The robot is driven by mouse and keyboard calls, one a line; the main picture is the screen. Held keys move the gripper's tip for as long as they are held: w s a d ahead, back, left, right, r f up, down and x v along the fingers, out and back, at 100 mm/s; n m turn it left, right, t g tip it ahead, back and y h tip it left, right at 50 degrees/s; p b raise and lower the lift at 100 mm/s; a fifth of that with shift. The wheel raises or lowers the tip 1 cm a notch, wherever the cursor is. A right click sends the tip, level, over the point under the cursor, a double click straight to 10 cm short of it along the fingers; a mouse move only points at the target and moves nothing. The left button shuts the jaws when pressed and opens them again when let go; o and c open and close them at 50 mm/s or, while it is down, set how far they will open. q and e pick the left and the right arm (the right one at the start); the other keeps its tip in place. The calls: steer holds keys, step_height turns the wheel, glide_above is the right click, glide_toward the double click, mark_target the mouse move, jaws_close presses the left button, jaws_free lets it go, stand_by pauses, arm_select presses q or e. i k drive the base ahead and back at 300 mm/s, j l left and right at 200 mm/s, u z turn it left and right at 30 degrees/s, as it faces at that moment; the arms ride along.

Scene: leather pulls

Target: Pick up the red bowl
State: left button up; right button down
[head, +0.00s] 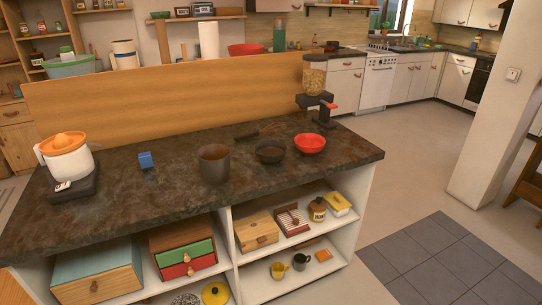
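A small red bowl (310,144) sits upright on the dark stone counter (120,200), toward its right end. A dark pan or bowl (269,151) stands just left of it, with a small gap or near contact that I cannot tell apart. A second, larger red bowl (245,49) stands on a surface behind the wooden back panel, partly hidden by it. Neither of my grippers shows in the head view.
A brown pot (213,163), a blue block (145,160) and a juicer (66,156) stand on the counter. A dispenser (315,85) stands behind the red bowl. The wooden panel (170,97) closes the back. The counter front and the floor at right are clear.

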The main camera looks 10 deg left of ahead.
mark_target(309, 145)
steer(key=i+u, duration=0.15)
steer(key=u, duration=0.2)
steer(key=i+u, duration=0.15)
steer(key=u, duration=0.2)
steer(key=i+l+u, duration=0.1)
steer(key=u, duration=0.25)
steer(key=i+l+u, duration=0.3)
steer(key=i+l, duration=0.8)
